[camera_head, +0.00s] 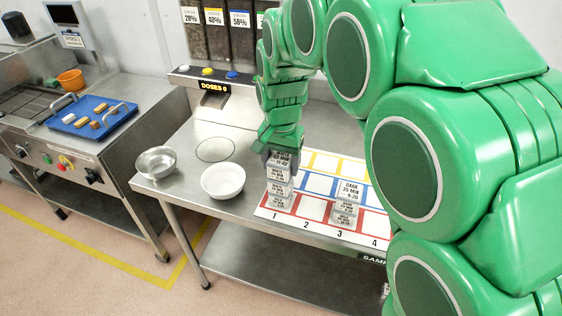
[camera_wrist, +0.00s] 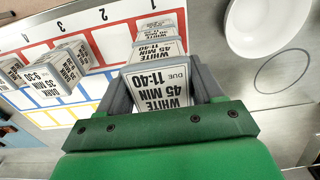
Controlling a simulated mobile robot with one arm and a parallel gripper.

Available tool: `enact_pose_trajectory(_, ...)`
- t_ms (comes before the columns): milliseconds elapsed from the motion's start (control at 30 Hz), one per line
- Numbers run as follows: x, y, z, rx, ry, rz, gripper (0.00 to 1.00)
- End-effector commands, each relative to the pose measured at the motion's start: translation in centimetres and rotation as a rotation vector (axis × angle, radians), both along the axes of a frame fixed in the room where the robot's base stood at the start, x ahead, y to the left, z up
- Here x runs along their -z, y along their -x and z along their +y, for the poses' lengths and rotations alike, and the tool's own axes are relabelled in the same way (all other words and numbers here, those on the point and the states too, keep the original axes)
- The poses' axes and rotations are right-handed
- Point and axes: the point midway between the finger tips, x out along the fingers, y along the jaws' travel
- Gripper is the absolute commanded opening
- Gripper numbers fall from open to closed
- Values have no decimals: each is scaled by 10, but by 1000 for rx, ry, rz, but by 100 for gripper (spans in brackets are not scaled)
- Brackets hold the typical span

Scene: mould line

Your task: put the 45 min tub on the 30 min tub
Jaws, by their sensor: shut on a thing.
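My gripper (camera_head: 280,148) is shut on a white-labelled tub. In the wrist view this 45 min tub (camera_wrist: 160,88) reads "WHITE 45 MIN DUE 11:40" and sits between the fingers (camera_wrist: 162,92). It is directly above a stack of similar tubs (camera_head: 279,188) in column 1 of the mat; I cannot tell whether it touches the stack. A tub below in the wrist view (camera_wrist: 158,48) also reads "WHITE 45 MIN". I cannot make out a 30 min label.
Column 3 of the coloured grid mat (camera_head: 313,208) holds dark tubs (camera_head: 346,200), one marked 35 min. A white bowl (camera_head: 223,181) and a metal bowl (camera_head: 156,163) stand left of the mat. Dispensers (camera_head: 215,35) rise behind. A blue tray (camera_head: 92,117) lies on the left bench.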

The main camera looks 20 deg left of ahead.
Motion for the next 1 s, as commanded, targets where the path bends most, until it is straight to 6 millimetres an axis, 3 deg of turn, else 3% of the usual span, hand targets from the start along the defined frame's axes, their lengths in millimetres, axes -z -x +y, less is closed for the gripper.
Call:
enact_pose_trajectory(167,3,0,0,0,0,1,32)
enact_pose_trajectory(200,3,0,0,0,0,0,69)
enact_pose_trajectory(367,3,0,0,0,0,1,91)
enact_pose_trajectory(733,-2,0,0,0,0,1,91)
enact_pose_trajectory(1000,-41,0,0,1,-1,-1,91)
